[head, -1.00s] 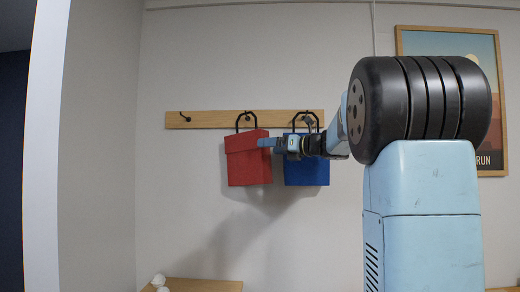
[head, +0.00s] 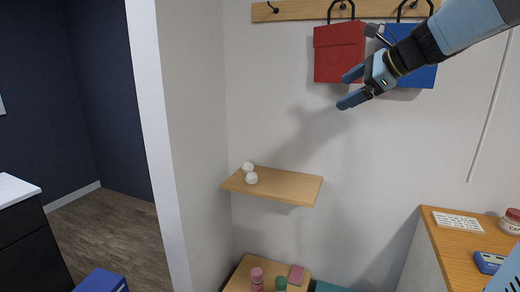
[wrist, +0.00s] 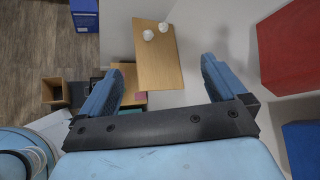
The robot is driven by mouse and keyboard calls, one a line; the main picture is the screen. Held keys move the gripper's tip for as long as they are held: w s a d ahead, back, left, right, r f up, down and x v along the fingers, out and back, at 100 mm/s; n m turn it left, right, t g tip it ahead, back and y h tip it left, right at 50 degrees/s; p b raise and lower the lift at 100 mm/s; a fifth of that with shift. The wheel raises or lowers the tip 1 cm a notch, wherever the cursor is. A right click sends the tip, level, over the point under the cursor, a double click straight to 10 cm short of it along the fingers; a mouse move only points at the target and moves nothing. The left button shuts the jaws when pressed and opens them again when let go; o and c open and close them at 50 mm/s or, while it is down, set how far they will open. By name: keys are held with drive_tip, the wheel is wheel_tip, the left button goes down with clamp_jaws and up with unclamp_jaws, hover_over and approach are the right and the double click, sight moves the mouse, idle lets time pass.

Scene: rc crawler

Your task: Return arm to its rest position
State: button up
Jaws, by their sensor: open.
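My gripper (head: 350,88) is in the head view at the upper right, in front of the wall and just below the red bag. Its two blue fingers are spread apart with nothing between them. In the wrist view my gripper (wrist: 158,80) also shows open and empty, with the wooden shelf beyond it. My light blue arm reaches in from the upper right of the head view.
A red bag (head: 338,55) and a blue bag (head: 415,75) hang from a hook rail (head: 290,10). A wooden shelf (head: 290,187) holds white round things (head: 250,178). A wooden counter (head: 450,255) stands at the right. A wall edge (head: 155,130) stands left.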

drive_tip(key=s+f+n+g+h, duration=0.1)
drive_tip(key=s+f+n+h, duration=0.3)
drive_tip(key=s+f+n, duration=0.5)
drive_tip(key=s+d+f+n+g+h, duration=0.1)
drive_tip(key=s+f+n+h, duration=0.2)
drive_tip(key=s+f+n, duration=0.6)
drive_tip(key=s+n, duration=0.1)
drive_tip(key=s, duration=0.3)
drive_tip(key=shift+n+g+h, duration=0.3)
drive_tip(key=shift+g+h, duration=0.1)
